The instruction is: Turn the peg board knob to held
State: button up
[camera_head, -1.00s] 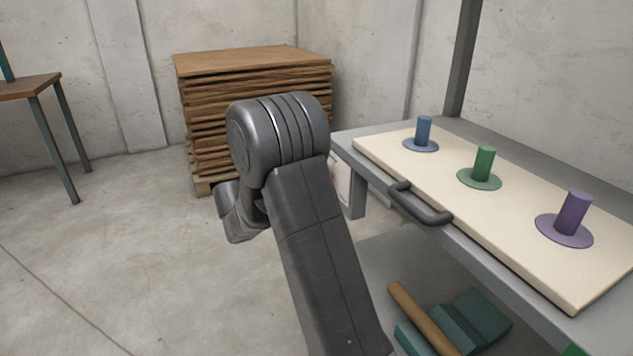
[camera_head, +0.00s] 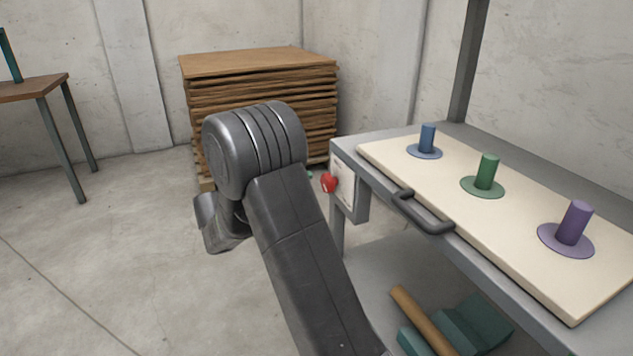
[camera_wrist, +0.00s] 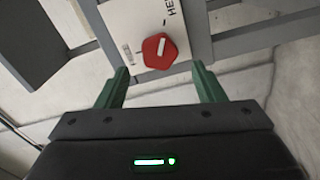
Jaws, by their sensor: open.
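The peg board (camera_head: 480,222) is a cream slab on a grey bench, with blue, green and purple pegs on round discs. A red knob (camera_head: 328,182) sticks out from a pale panel (camera_head: 346,186) at the bench's left end. In the wrist view the red knob (camera_wrist: 166,54) is many-sided with a white bar mark, and partly cut-off lettering starting "HE" stands near it. My gripper (camera_wrist: 160,80) is open, its two green fingers apart, with the knob ahead of and between them in the picture. Nothing is between the fingers.
A black handle (camera_head: 424,214) juts from the bench's front edge. Teal blocks and a wooden roller (camera_head: 420,318) lie on the lower shelf. A stack of boards (camera_head: 262,90) stands behind my arm. A wooden table (camera_head: 40,88) is far left. Floor at left is clear.

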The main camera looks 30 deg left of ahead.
aim_at(324, 184)
jog(key=p+v, duration=0.1)
jog(key=v, duration=0.7)
jog(key=shift+p, duration=0.3)
jog(key=b+x, duration=0.3)
jog(key=x, duration=1)
jog(key=shift+w+d+b, duration=0.1)
jog(key=shift+b, duration=0.2)
jog(key=shift+w+d, duration=0.2)
jog(key=shift+w, duration=0.05)
